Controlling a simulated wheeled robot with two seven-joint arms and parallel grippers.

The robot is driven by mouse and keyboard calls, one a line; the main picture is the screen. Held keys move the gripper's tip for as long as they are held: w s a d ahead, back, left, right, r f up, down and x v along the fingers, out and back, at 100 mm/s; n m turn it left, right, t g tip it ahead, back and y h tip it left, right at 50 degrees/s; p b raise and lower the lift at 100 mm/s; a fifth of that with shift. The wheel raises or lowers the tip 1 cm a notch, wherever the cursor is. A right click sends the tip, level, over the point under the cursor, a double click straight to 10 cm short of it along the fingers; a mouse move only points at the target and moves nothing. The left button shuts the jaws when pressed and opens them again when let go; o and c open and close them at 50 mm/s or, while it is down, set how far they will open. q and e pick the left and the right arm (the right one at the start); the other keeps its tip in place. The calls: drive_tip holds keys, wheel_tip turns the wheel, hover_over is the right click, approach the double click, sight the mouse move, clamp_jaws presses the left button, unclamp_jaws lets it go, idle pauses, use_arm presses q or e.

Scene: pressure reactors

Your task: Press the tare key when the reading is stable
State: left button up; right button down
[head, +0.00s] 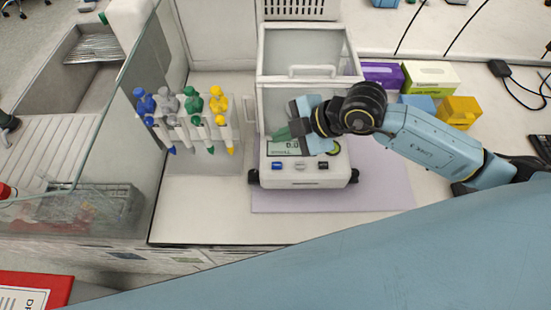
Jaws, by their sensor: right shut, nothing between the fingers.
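The balance (260,172), a white unit with a clear glass draft shield (290,50), stands on a pale mat in the middle of the head view. Its front panel has a greenish display (279,147), partly hidden by my right gripper, with a reading that seems to show "0.0"; its stability cannot be told. Below are a blue key (277,166), a pale key (300,166) and a dark key (323,166); their labels are too small to read. My right gripper (284,133) is shut and empty, over the display's upper part, above the keys in the picture. My left gripper is not in view.
Purple (383,75), white-green (430,76) and yellow (458,111) boxes sit to the right. The lilac mat (385,195) is clear to the balance's right.

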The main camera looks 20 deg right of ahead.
drive_tip(key=shift+f, duration=0.1)
drive_tip(key=b, duration=0.7)
hover_over(281, 166)
wheel_tip(281, 166, down, 7)
drive_tip(key=shift+f, duration=0.1)
drive_tip(key=shift+f+b, duration=0.3)
drive_tip(key=shift+f, duration=0.35)
drive_tip(key=shift+f, duration=0.1)
idle(1.2)
drive_tip(key=shift+f, duration=0.35)
